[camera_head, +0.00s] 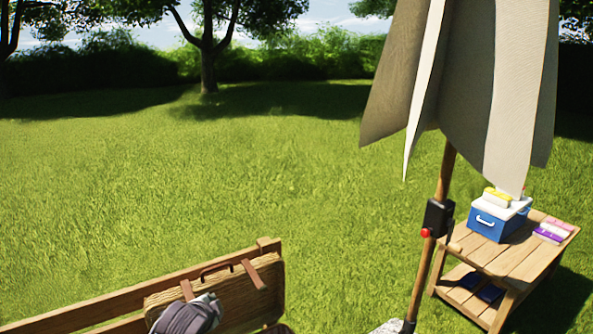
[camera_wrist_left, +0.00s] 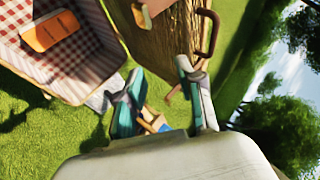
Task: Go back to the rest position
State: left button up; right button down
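My left gripper (camera_wrist_left: 164,100) shows in the left wrist view, its two teal-and-grey fingers apart with nothing between them. Beside it is an open picnic basket (camera_wrist_left: 98,58) with a red-and-white checked lining and an orange item (camera_wrist_left: 50,31) inside. The basket's brown wicker lid (camera_wrist_left: 165,48) stands open and also shows in the head view (camera_head: 248,297). A dark grey rounded shape (camera_head: 188,316) covers part of the lid there; I cannot tell whether it is my gripper. My right gripper is in neither view.
A wooden bench or rail (camera_head: 75,312) runs along the bottom left. A closed parasol (camera_head: 480,80) on a wooden pole (camera_head: 428,255) stands at the right. Behind it, a small wooden table (camera_head: 510,262) bears a blue cooler (camera_head: 490,223). Open lawn (camera_head: 200,180) lies beyond.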

pick_arm(q)
jog(key=s+d+f+n+g, duration=0.2)
jog(key=s+f, duration=0.2)
jog(key=s, duration=0.5)
jog(key=s+d+f+n+g, duration=0.1)
jog(key=s+d+f+n, duration=0.15)
jog(key=s, duration=0.65)
jog(key=s+a+n+g, duration=0.2)
jog(key=s+n+g, duration=0.3)
jog(key=s, duration=1.5)
notch_tip(320, 180, down, 26)
jog(key=b, duration=0.2)
jog(key=s+a+f+g+b, duration=0.1)
jog(key=s+a+f, duration=0.1)
jog(key=s+f, duration=1.5)
notch_tip(320, 180, down, 4)
jog(key=shift+a+r+h, duration=0.2)
jog(key=shift+r+h, duration=0.05)
jog(key=shift+h, duration=0.05)
